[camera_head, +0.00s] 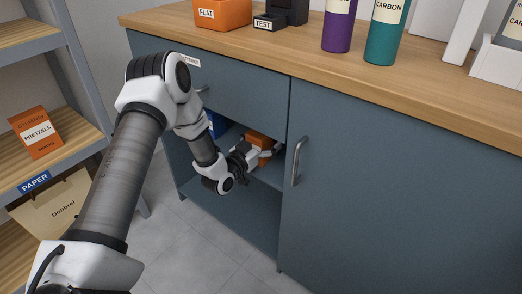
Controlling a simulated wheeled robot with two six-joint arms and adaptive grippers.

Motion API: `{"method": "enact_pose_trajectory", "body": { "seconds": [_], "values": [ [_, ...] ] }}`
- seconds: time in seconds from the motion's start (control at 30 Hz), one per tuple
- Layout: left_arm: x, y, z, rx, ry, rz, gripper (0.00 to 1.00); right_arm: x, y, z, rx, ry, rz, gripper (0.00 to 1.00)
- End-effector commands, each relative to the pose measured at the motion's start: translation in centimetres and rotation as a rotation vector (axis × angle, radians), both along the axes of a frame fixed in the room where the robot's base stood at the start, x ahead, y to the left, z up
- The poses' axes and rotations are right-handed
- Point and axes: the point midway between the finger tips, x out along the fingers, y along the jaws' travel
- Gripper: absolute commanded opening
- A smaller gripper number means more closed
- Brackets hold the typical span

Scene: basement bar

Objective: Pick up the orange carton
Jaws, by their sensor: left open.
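An orange carton (256,137) stands on the upper shelf inside the open compartment of the blue-grey cabinet. My left gripper (266,155) reaches into the compartment, right at the carton's near side, and is open. Its fingers cover the lower part of the carton, and I cannot tell whether they touch it or stand on both sides of it. My right gripper is not in view.
A blue item (216,124) stands left of the carton, partly behind my arm. A closed door with a handle (299,160) borders the opening on the right. At left, a shelf unit holds an orange pretzels box (36,132). Bottles (385,35) stand on the wooden counter (270,51).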

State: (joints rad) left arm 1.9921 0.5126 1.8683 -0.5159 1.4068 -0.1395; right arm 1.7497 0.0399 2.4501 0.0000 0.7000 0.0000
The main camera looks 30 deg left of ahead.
Motion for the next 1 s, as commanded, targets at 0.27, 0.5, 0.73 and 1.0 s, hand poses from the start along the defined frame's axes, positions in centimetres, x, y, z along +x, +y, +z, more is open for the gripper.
{"method": "enact_pose_trajectory", "body": {
  "seconds": [0.27,0.5,0.73,1.0],
  "values": [
    [0.2,0.0,0.1,-0.001,0.000,0.001,0.72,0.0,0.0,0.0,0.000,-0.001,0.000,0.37],
    [0.2,0.0,0.0,-0.001,0.001,0.001,0.32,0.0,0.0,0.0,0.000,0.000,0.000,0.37],
    [0.2,0.0,0.1,-0.001,0.001,0.000,0.32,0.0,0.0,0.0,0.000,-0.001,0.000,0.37],
    [0.9,-0.2,1.8,0.000,0.001,-0.001,0.32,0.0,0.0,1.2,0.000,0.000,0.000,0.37]
  ]
}}
